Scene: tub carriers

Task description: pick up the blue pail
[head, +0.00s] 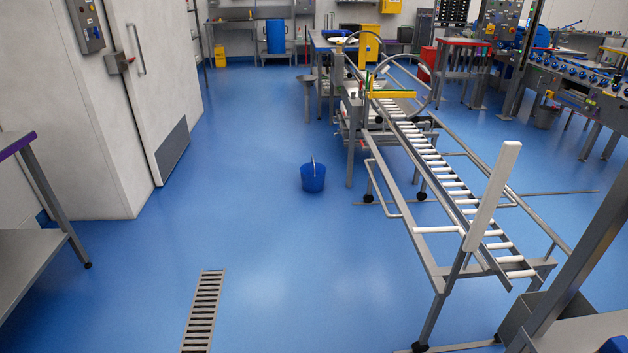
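The blue pail (313,179) stands upright on the blue floor, a little right of the middle of the head view. It has a thin pale handle that stands up above its rim. It is apart from the roller conveyor, just left of the conveyor's legs. Nothing hides it. Neither of my grippers shows in the head view.
A roller conveyor (450,187) on metal legs runs along the right. A floor drain grate (204,311) lies at the lower left. A steel table (22,268) stands at the left edge, with a white wall block (75,130) behind. Open blue floor lies before the pail.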

